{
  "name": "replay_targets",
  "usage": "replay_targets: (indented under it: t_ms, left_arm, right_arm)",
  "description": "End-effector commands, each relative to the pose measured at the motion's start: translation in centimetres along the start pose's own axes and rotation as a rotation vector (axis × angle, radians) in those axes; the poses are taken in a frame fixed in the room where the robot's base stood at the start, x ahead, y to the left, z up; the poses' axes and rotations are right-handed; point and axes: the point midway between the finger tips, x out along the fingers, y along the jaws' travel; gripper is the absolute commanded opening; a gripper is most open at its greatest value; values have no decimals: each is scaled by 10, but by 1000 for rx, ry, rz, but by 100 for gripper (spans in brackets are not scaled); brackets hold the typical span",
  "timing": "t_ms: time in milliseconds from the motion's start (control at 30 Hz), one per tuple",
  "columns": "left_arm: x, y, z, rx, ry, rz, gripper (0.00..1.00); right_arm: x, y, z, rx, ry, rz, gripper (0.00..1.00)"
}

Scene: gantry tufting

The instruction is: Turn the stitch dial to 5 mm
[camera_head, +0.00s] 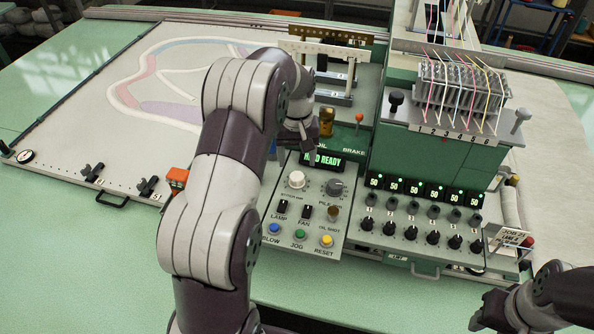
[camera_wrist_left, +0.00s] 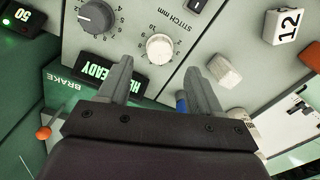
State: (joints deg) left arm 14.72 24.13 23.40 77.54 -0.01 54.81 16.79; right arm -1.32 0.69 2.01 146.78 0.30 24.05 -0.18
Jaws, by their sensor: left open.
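The stitch dial is a round white knob (camera_head: 297,180) on the control panel; in the left wrist view the white dial (camera_wrist_left: 160,48) sits beside the lettering "STITCH mm". I cannot read which number its pointer marks. My left gripper (camera_head: 312,152) hangs over the upper part of the panel, partly hiding the "HEAD READY" display. In the left wrist view my left gripper (camera_wrist_left: 158,68) is open and empty, its two fingers apart, with the dial just beyond and between the tips. My right gripper (camera_head: 488,312) is at the lower right, away from the dial; its jaws are unclear.
A grey pile dial (camera_head: 335,188) is right of the stitch dial. Lamp and fan switches (camera_head: 305,211) and coloured buttons (camera_head: 299,234) lie below. An orange-tipped brake lever (camera_head: 359,118) rises behind. Several black knobs (camera_head: 410,233) line the right panel.

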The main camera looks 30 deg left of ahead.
Motion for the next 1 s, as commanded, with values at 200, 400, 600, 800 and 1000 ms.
replay_targets:
  t_ms: [200,400,600,800,1000]
  left_arm:
    - [-60,0,0,0,-1,-1,65]
    - [-65,0,0,0,-1,0,65]
    - [-64,0,0,0,-1,0,65]
    - [-64,0,0,0,0,0,65]
    - [-34,-4,27,133,29,8,65]
  right_arm:
    - [-50,0,-7,0,6,0,43]
    - [-54,0,-8,0,5,0,43]
    - [-53,0,-7,0,5,0,43]
    - [-53,0,-7,0,5,0,43]
    - [-49,0,-7,0,5,0,43]
